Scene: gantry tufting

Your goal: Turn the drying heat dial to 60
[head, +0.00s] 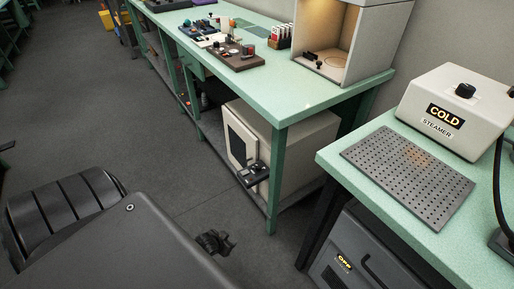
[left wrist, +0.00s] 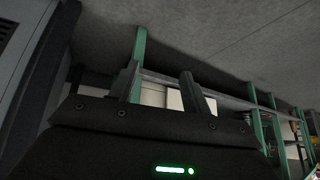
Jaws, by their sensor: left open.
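I cannot make out any dial marked with numbers or a drying label. A white cabinet (head: 292,150) with a dark front window stands under the long green table. A small dark fixture (head: 254,173) sits at its lower front, too small to read. A dark grey cabinet (head: 330,268) under the right table bears an "OFF" label (head: 344,262) and a handle. My left gripper (head: 215,243) is low over the floor, apart from both cabinets. The left wrist view shows its two fingers (left wrist: 162,88) apart and empty, with a pale surface beyond. My right gripper is not in view.
A steamer (head: 455,108) labelled "COLD", with a black knob, stands on the right green table behind a perforated plate (head: 408,172). A green table leg (head: 276,185) stands beside the white cabinet. Small tools lie on the long table (head: 300,105). The floor (head: 130,130) between is clear.

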